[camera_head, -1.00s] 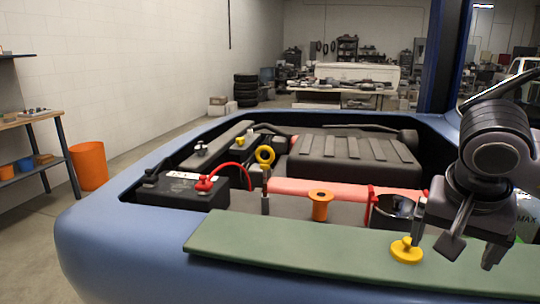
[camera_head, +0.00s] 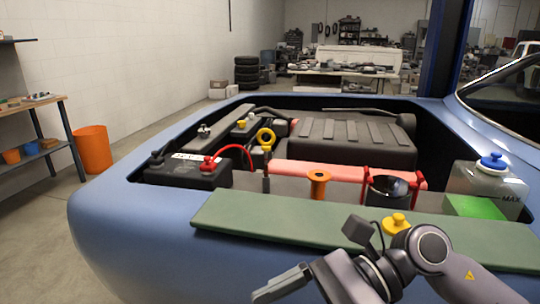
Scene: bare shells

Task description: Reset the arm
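My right gripper (camera_head: 318,258) hangs in front of the engine bay, low in the head view, with its arm coming in from the lower right. Its two fingers are spread apart, with nothing visible between them. One finger points left and the other points up in front of the green mat (camera_head: 270,217). A yellow cap (camera_head: 396,220) sits on the mat just behind my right arm, its lower part partly hidden. My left gripper is not in view.
The blue car body (camera_head: 110,215) surrounds the open bay. An orange bin (camera_head: 93,150) stands left.

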